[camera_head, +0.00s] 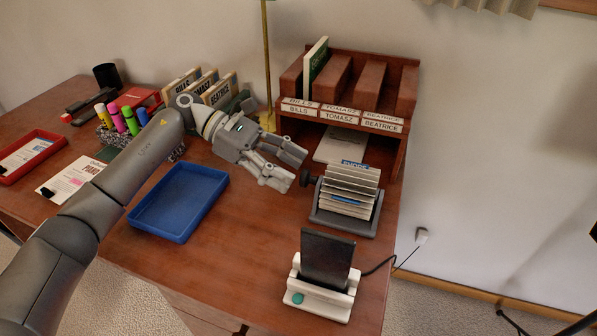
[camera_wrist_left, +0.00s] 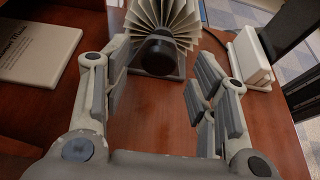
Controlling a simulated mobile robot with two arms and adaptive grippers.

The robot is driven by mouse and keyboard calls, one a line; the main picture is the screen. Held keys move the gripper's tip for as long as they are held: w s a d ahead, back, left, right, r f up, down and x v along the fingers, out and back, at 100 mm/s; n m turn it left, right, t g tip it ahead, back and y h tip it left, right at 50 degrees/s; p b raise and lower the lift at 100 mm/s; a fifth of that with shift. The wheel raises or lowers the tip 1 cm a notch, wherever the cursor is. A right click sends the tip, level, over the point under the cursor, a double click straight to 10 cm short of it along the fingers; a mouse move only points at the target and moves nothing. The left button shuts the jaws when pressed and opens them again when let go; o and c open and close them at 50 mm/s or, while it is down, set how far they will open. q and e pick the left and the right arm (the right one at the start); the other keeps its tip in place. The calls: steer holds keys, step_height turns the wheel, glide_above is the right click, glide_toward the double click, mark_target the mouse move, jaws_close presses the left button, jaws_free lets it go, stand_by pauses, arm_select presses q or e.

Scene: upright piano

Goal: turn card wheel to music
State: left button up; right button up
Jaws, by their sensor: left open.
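The card wheel (camera_head: 348,190) stands on a grey base at the right part of the desk, with its cream cards fanned out and a blue-lettered card at its top. Its dark round knob (camera_head: 308,179) sticks out on the left side, toward my gripper. My left gripper (camera_head: 291,168) is open and empty, just left of the knob. In the left wrist view the knob (camera_wrist_left: 158,55) lies ahead between the open fingers (camera_wrist_left: 165,95), apart from them, with the cards (camera_wrist_left: 165,18) behind it. My right gripper is not in view.
A dark device in a white dock (camera_head: 320,275) stands in front of the wheel. A wooden sorter (camera_head: 345,95) stands behind, with a pale booklet (camera_head: 340,146) under it. Bare desk lies between tray and dock.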

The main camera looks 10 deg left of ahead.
arm_select(q)
steer(key=shift+x, duration=1.45)
steer(key=shift+c, duration=0.4)
steer(key=c, duration=0.9)
